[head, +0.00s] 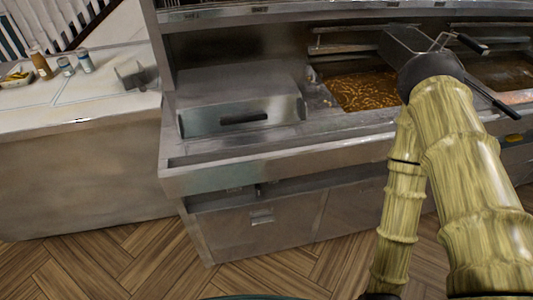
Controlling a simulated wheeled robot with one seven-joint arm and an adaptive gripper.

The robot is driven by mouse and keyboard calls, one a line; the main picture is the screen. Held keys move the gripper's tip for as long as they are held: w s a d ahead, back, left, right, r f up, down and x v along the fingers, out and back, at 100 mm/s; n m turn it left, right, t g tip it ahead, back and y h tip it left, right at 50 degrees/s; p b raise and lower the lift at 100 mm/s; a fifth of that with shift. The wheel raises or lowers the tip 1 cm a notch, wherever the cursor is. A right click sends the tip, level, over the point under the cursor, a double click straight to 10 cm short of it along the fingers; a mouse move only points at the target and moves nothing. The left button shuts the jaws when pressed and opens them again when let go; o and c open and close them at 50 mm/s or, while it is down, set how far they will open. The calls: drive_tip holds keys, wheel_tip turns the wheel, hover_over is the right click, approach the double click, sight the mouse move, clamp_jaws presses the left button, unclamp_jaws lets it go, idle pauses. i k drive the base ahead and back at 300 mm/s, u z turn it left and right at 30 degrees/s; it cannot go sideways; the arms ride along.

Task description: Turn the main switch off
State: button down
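I cannot make out a main switch. The metal fryer range (300,165) fills the middle and right of the head view. Its lower front has flat panels, with a small fitting (262,216) on one that I cannot identify. A small yellowish patch (516,152) shows on the front at the far right, too small to tell what it is. My bamboo-patterned arm covers much of the range's right side. Its thinner link runs down to a dark part at the bottom edge, and my gripper is not in view.
Open frying wells with brown contents (365,91) are at the back right, with a wire basket (405,45) above. A closed metal lid (240,108) is left of them. A pale counter (105,85) holds small bottles (41,66). Wooden floor (110,260) in front is clear.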

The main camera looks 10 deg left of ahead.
sight(258, 188)
drive_tip(key=u, duration=2.1)
drive_tip(key=k, duration=0.65)
drive_tip(key=z, duration=1.4)
